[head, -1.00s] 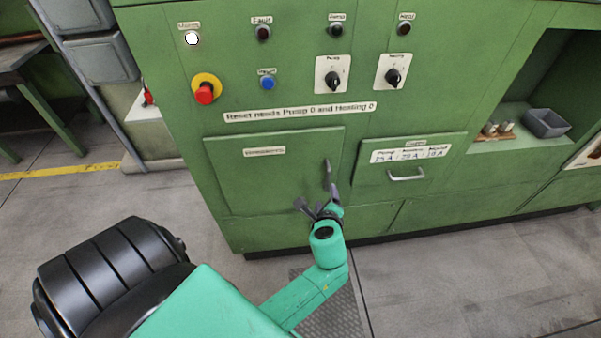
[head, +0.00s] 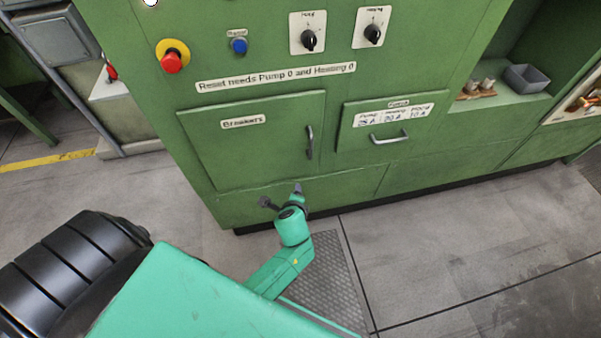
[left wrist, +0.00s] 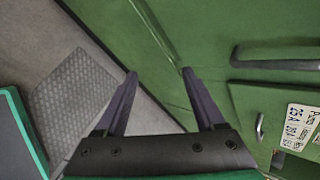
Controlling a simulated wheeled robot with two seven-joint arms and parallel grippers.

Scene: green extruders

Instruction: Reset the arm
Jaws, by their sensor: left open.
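My left gripper (head: 281,195) is open and empty in front of the green cabinet (head: 235,207), below and left of the Breakers door handle (head: 310,143). In the left wrist view its two dark fingers (left wrist: 160,74) are spread with nothing between them. The Breakers door (head: 250,150) looks closed. The blue reset button (head: 239,46), red emergency button (head: 171,62), pump knob (head: 309,40) and heating knob (head: 372,34) are on the panel above. A sign (head: 275,77) reads "Reset needs Pump 0 and Heating 0". My right gripper is not in view.
A drawer (head: 390,138) with a rating label is right of the door. An open shelf holds a grey bin (head: 527,77). A ribbed mat (head: 328,280) lies on the floor before the cabinet. The floor to the right is clear.

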